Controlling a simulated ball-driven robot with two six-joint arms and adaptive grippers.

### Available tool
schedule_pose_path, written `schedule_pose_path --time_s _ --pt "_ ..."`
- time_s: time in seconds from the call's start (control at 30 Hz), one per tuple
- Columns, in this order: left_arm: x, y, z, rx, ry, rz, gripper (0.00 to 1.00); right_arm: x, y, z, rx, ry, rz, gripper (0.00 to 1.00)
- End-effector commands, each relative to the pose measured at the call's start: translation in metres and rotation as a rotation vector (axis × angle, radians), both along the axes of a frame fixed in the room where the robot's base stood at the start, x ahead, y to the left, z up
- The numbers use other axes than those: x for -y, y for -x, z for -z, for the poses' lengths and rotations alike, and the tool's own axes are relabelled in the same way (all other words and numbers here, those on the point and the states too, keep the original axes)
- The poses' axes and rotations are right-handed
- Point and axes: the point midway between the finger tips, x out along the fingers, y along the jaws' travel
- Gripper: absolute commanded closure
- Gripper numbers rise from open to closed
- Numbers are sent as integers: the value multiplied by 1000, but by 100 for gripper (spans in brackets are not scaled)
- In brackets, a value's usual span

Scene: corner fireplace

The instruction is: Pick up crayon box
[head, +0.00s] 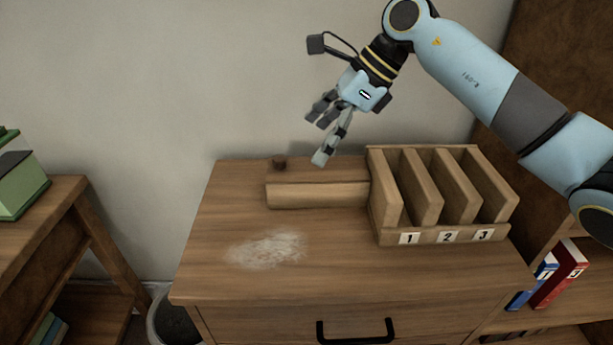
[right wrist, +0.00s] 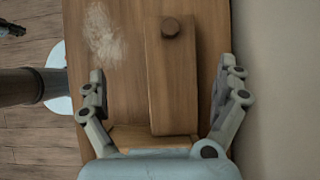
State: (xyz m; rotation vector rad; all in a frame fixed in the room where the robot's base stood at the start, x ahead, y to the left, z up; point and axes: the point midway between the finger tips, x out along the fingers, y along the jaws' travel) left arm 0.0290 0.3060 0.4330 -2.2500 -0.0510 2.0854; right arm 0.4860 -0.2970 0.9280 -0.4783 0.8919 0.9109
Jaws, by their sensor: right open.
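A long wooden box (head: 318,195) with a dark round knob (head: 279,162) at its left end lies at the back of the wooden desk; I take it for the crayon box. Its right end meets the slotted wooden organizer. My right gripper (head: 318,138) is open and empty above the box, near the wall. In the right wrist view the box (right wrist: 172,90) lies lengthwise between the spread fingers of the gripper (right wrist: 163,70), below them and apart from them. Its knob (right wrist: 170,27) is at the far end.
The organizer (head: 450,237), numbered 1, 2, 3, stands right of the box. A pale powdery smear (head: 266,249) marks the otherwise clear desk front (head: 330,260). The wall (head: 200,80) is close behind. Red and blue binders (head: 560,273) sit on a lower shelf at right.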

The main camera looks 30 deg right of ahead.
Motion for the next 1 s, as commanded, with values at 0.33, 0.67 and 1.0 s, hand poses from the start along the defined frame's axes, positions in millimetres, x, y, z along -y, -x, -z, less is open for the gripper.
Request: schedule_pose_path --time_s 0.33,0.67,1.0 --pt "0 3 1 -4 1 0 100 32 8 36 -114 174 -30 0" --pt "0 5 1 -7 1 0 100 20 0 69 -112 173 -29 0" --pt "0 4 0 -5 1 0 100 8 -10 109 -109 174 -30 0"
